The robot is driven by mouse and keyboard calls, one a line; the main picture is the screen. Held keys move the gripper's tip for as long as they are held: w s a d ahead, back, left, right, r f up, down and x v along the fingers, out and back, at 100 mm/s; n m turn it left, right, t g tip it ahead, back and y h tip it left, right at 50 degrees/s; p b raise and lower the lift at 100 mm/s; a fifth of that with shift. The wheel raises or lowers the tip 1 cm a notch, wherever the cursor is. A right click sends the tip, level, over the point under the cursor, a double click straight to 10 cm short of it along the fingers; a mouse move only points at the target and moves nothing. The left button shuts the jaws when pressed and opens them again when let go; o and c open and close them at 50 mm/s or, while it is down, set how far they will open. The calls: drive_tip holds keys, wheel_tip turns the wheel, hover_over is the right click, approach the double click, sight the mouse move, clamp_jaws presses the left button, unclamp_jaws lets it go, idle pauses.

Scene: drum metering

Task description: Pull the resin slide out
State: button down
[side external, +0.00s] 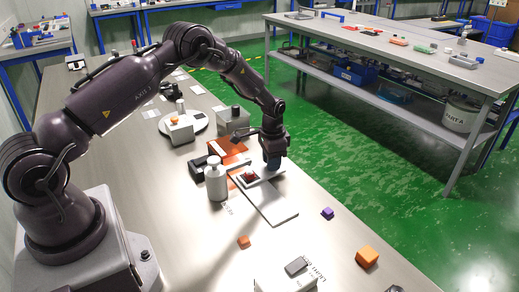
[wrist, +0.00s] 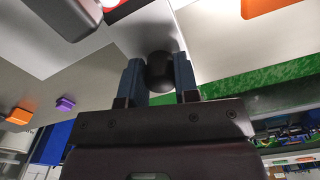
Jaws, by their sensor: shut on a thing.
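My gripper (side external: 272,163) is low over the bench, at the far edge of a flat pale tray-like piece (side external: 248,179) with a dark red item on it. In the wrist view, the two blue fingers of my gripper (wrist: 158,78) are closed on a rounded black knob (wrist: 160,72). A pale surface lies behind the knob, and what it is fixed to is mostly hidden. A flat light panel (side external: 270,205) extends toward the front right of the tray-like piece. Dark lettering on the bench, near the white bottle, is hard to read. I cannot tell which piece is the resin slide.
An orange sheet (side external: 229,147) lies behind. A purple block (side external: 327,212), orange blocks (side external: 367,257) and a pale box (side external: 286,280) are in front. The bench front right has free room.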

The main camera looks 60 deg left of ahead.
drive_tip(key=d, duration=1)
drive_tip(key=shift+d, duration=0.25)
drive_tip(key=shift+d, duration=0.1)
drive_tip(key=c, duration=0.9)
unclamp_jaws()
drive_tip(key=shift+o, duration=0.2)
drive_tip(key=shift+r, duration=0.15)
drive_tip(key=shift+a+r, duration=0.2)
drive_tip(key=shift+r, duration=0.15)
wheel_tip(320, 180, up, 12)
